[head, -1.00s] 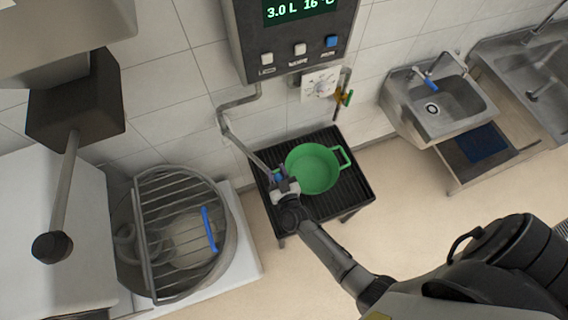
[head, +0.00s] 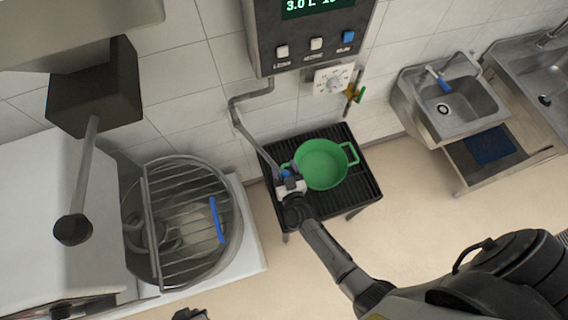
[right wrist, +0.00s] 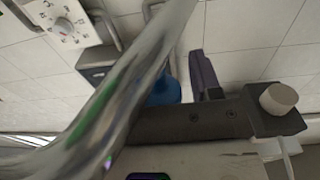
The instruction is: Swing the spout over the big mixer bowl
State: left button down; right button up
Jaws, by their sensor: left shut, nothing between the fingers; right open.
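The spout (head: 256,138) is a jointed metal pipe that comes from under the wall water unit. Its free end reaches down to the near left side of a green pot (head: 322,165). My right gripper (head: 287,178) is open at that end; whether the pipe lies between its fingers I cannot tell. In the right wrist view the shiny pipe (right wrist: 125,85) crosses close to the camera. The big mixer bowl (head: 232,236) stands to the left under a wire guard with a blue handle (head: 216,220). My left gripper (head: 190,314) is shut and empty, partly cut off at the bottom edge.
The green pot stands on a black slatted stand (head: 358,190). The water unit (head: 310,40) hangs above, with a dial plate (head: 333,80) below it. The mixer head and lever (head: 85,165) rise at the left. A sink (head: 455,105) is at the right.

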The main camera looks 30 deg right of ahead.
jog(key=shift+s, duration=0.1)
jog(key=shift+s+a+r, duration=0.1)
jog(key=shift+s, duration=0.2)
jog(key=p+v, duration=0.3)
jog(key=v, duration=1)
jog(key=shift+c, duration=0.2)
